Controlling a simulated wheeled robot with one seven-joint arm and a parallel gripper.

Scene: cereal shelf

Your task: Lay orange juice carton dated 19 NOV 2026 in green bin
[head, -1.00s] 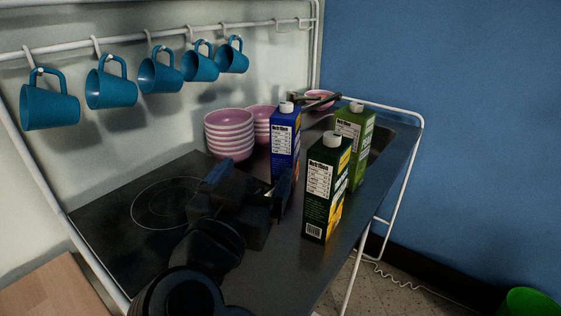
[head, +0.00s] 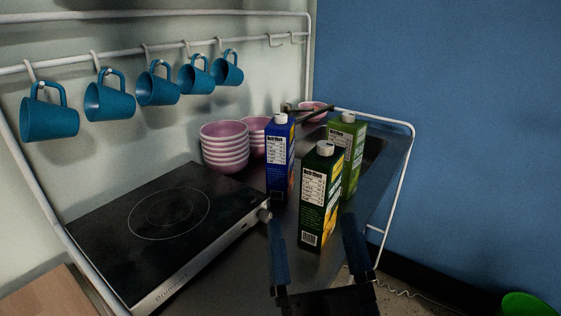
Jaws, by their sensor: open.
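Three juice cartons stand upright on the dark metal counter. The nearest is a dark green carton (head: 318,197) with a white cap and an orange picture on its side. A blue carton (head: 280,160) stands behind it to the left, and a lighter green carton (head: 351,150) behind it to the right. I cannot read a date on any of them. My gripper (head: 311,226) is open and empty, its two blue fingers pointing at the dark green carton from the near side, apparently just short of it. The green bin (head: 530,303) shows only partly at the lower right corner, on the floor.
A black hob (head: 168,213) lies on the counter at the left. Pink bowls (head: 224,147) are stacked behind the cartons. Several blue mugs (head: 108,98) hang from a rail above. A white frame (head: 401,180) edges the counter at the right.

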